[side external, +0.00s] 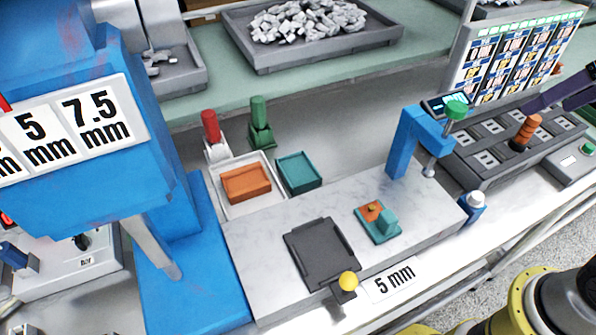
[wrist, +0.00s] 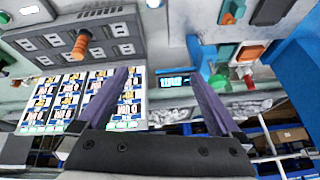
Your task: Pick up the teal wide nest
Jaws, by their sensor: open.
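A teal rectangular nest (side external: 299,172) with a shallow recess sits on the bench in the side view, just right of a white tray. A smaller teal fixture (side external: 377,222) with an orange piece on it rests on the grey-white slab; I cannot tell for certain which teal part the task names. My gripper (wrist: 158,70) is open and empty in the wrist view, its two purple fingers spread apart. In the side view, its purple fingers (side external: 562,92) show at the right edge above the dark panel, well away from both teal parts.
An orange nest (side external: 246,183) lies in the white tray (side external: 229,210). Red (side external: 211,126) and green (side external: 260,120) handles stand behind. The dark panel (side external: 490,150) has an orange knob.

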